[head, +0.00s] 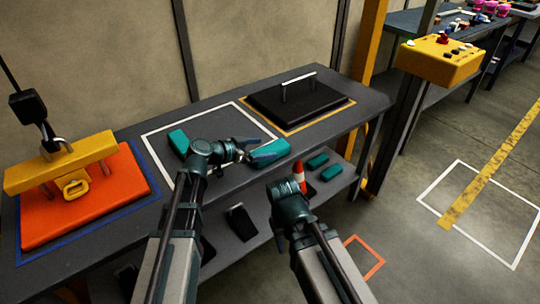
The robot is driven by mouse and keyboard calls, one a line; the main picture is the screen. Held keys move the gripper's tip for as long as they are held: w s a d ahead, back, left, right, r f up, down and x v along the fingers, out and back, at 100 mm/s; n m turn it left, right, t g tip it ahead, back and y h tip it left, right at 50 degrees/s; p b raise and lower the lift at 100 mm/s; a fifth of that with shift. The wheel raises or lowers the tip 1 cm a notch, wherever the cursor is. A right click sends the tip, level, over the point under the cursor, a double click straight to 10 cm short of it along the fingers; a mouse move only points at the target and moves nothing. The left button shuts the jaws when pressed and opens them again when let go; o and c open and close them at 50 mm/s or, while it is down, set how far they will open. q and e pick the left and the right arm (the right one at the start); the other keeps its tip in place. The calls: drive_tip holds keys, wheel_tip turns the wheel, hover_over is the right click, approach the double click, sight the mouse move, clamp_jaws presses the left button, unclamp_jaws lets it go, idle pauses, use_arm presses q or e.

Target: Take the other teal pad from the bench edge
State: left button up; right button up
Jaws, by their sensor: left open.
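One teal pad (269,152) lies at the front edge of the grey bench (345,118), by the white-outlined square. My left gripper (243,150) is open, just left of this pad, with its fingertips close to the pad's left end. I cannot tell whether they touch it. Another teal pad (178,142) lies inside the white outline, left of my left gripper. My right wrist (286,192) is in front of the bench, below the pad at the edge. The jaws of my right gripper do not show clearly.
An orange plate (75,215) with a yellow handled clamp bar (60,163) is on the left. A black plate (300,100) with a handle is at the back right. The lower shelf holds teal pieces (317,160) and a red-and-white object (298,171).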

sight(269, 149)
use_arm(q)
drive_tip(key=x, duration=0.2)
drive_tip(key=b+x, duration=0.1)
drive_tip(key=x, duration=0.1)
drive_tip(key=shift+a+f, duration=0.1)
drive_tip(key=shift+f, duration=0.2)
use_arm(e)
wheel_tip(269, 149, down, 2)
use_arm(q)
drive_tip(key=shift+c, duration=0.2)
